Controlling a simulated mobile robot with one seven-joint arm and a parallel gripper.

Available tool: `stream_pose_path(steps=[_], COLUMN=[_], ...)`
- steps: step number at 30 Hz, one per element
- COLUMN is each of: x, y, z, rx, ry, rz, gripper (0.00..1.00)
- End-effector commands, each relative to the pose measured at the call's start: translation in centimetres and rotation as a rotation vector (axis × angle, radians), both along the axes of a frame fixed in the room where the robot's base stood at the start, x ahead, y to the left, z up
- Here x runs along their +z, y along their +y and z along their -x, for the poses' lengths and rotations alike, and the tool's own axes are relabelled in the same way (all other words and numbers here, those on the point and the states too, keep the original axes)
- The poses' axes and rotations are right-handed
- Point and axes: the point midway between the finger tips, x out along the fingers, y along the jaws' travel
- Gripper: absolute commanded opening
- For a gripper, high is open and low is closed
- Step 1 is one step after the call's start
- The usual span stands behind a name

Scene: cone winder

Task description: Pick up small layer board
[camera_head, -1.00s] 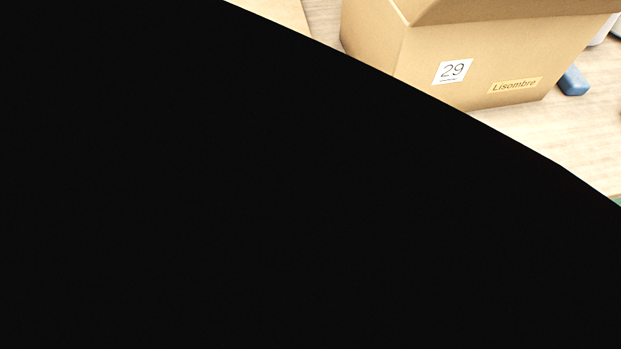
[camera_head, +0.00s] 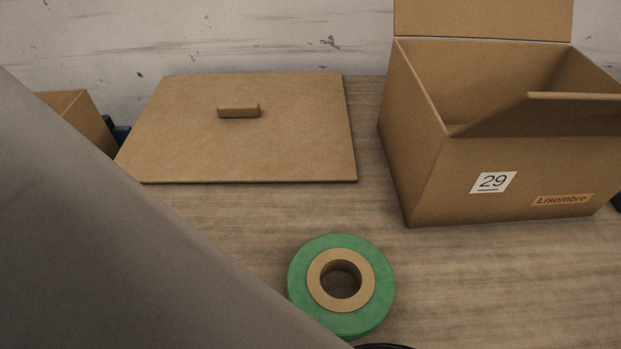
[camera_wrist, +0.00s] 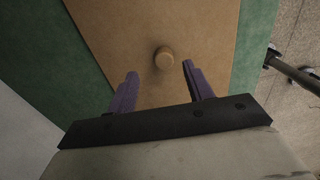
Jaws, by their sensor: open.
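In the wrist view a flat brown board (camera_wrist: 200,30) lies on a green surface. A short round tan knob (camera_wrist: 164,59) stands up from it. My gripper (camera_wrist: 160,70) is open, with its two purple fingers pointing at the board and the knob between and slightly past the fingertips. I cannot tell whether the fingers touch the board. In the head view another flat brown board (camera_head: 250,150) with a small block handle (camera_head: 239,111) lies on the wooden table. I cannot tell which of these is the small layer board. My gripper is not visible in the head view.
An open cardboard box (camera_head: 440,180) marked 29 stands right on the table (camera_head: 210,215). A green roll (camera_head: 302,285) with a tan core lies in front. The green surface (camera_wrist: 255,40) borders the wrist-view board. A dark rod (camera_wrist: 290,70) is at right, over speckled floor.

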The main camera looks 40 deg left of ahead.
Motion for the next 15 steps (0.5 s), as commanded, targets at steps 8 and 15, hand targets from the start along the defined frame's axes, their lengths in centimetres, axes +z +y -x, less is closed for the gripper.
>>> stream_pose_path(steps=[8, 15], x=[-4.1, -4.6], y=[0.0, 0.0], z=[0.7, 0.7], rx=[-0.001, 0.0], ry=[0.002, 0.001], rz=[0.002, 0.001], gripper=[0.51, 0.51])
